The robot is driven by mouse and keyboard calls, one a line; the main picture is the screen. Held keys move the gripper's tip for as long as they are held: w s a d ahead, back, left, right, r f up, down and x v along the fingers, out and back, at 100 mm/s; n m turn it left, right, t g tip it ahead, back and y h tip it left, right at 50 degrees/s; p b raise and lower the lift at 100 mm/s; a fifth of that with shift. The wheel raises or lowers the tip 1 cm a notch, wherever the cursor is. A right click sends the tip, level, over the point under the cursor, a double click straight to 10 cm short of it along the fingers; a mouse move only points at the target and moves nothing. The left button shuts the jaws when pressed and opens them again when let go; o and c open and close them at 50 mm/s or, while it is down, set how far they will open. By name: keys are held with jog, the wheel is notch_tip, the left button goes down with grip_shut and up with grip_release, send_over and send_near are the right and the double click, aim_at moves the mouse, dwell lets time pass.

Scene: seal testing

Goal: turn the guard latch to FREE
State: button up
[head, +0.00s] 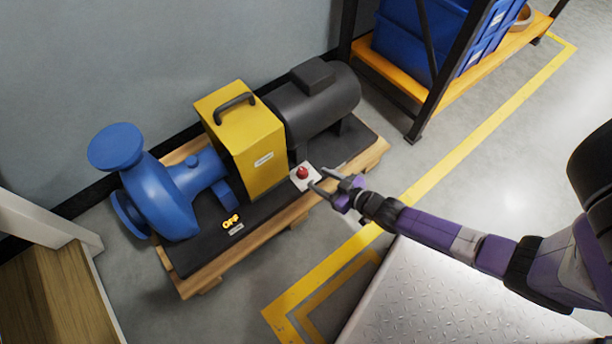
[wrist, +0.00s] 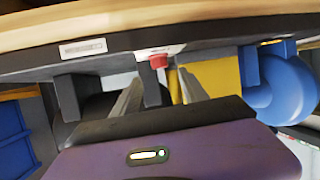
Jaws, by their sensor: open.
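A red knob (head: 302,172) sits on a small white plate (head: 306,184) on the dark pump base, beside the yellow guard box (head: 245,135) with its black handle. This knob is the likely latch, but I cannot read FREE or any setting on it. My gripper (head: 320,178) is open and empty, its fingertips just right of the knob; contact cannot be told. The wrist view shows the scene upside down, with the red knob (wrist: 158,61) ahead between the two grey fingers and the yellow guard (wrist: 213,77) to its right.
A blue pump (head: 165,195) and a dark motor (head: 318,95) flank the guard. A shelf with blue bins (head: 415,40) stands behind. The floor by the yellow line (head: 450,165) is clear.

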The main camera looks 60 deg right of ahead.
aim_at(304, 172)
jog(key=b+x, duration=0.3)
jog(key=x, duration=0.4)
grip_shut()
